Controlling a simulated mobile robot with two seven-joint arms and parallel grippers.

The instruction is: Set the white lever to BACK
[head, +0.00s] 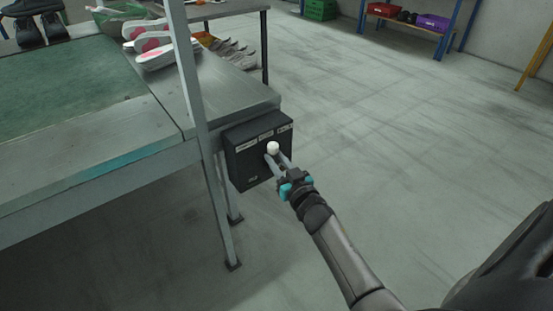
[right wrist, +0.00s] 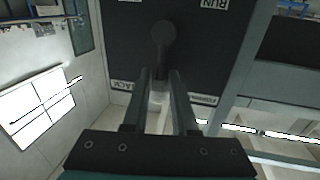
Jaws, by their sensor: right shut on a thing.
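The white lever's round white knob (head: 272,147) shows in the head view in front of the black control box (head: 243,165) on the bench corner. My right gripper (head: 277,161) reaches it from the lower right and is shut on the lever. In the right wrist view, the lever's dark round pivot (right wrist: 164,36) sits on the box face, and its pale end (right wrist: 158,96) lies between the two fingers of my right gripper (right wrist: 159,84). My left gripper is out of view.
A grey bench (head: 215,92) with a green belt (head: 65,85) stands at left, carrying shoes and soles (head: 155,48). Its upright post (head: 190,75) stands close left of the box. Open floor (head: 400,130) lies to the right. Shelving with bins (head: 433,23) stands far back.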

